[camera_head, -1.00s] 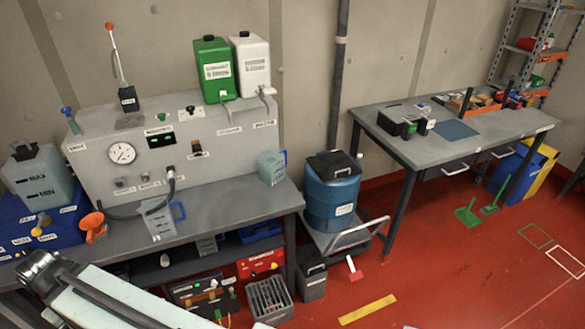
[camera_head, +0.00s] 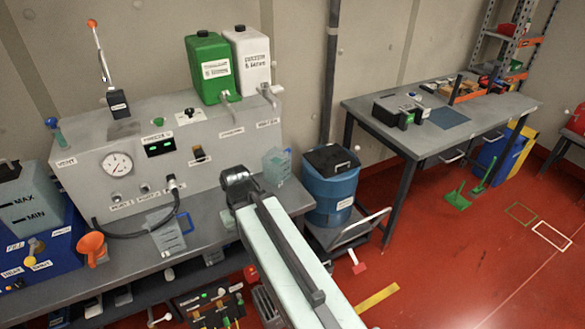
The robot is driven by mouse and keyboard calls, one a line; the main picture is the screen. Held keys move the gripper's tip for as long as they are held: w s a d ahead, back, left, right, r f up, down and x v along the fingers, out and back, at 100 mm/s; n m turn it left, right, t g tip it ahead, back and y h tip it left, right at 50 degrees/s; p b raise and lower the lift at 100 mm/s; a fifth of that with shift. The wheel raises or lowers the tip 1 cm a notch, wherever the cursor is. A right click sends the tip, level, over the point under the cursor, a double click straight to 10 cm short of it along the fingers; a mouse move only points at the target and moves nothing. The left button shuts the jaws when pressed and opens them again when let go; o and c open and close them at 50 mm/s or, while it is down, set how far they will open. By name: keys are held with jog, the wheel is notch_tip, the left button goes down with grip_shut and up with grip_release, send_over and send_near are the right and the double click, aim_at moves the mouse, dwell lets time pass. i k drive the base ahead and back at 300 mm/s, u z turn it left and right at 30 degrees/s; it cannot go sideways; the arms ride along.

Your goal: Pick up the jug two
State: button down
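Two clear jugs with blue handles stand on the grey bench (camera_head: 212,215). One jug (camera_head: 166,238) is near the front edge, below the gauge panel, with its handle to the right. The other jug (camera_head: 276,166) is at the right end of the bench, beside the panel. I cannot read which is jug two. My pale arm reaches up from the bottom, and its dark joint overlaps the bench between the two jugs. My gripper's fingers do not show.
The grey panel (camera_head: 88,195) carries a gauge, a green display, and green (camera_head: 207,62) and white (camera_head: 250,58) canisters. A blue drum (camera_head: 330,190) stands on a trolley at right.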

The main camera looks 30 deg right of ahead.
aim_at(280, 165)
jog(key=k, duration=1.35)
jog(key=u, duration=0.4)
jog(key=i, duration=1.05)
jog(key=u, duration=0.6)
jog(key=i, duration=0.6)
jog(key=u, duration=0.1)
